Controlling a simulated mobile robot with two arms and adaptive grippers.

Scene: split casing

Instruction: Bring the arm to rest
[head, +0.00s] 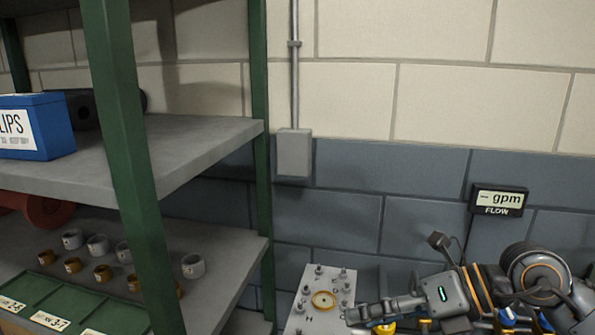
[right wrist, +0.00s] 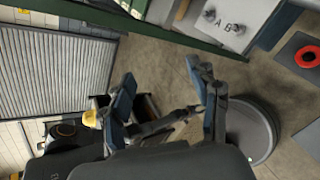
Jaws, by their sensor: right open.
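My right arm comes in at the lower right of the head view. Its right gripper (head: 362,314) points left there, beside a grey plate with studs (head: 318,290) and a yellow ring on it; I cannot tell whether they touch. In the right wrist view the right gripper (right wrist: 163,92) has its two blue-grey fingers spread wide, with nothing between them. Floor shows behind the fingers. My left gripper is in neither view.
A green-posted shelf (head: 205,150) fills the left, bearing a blue box (head: 50,135) and several small cups and rings. A flow display (head: 497,200) hangs on the wall.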

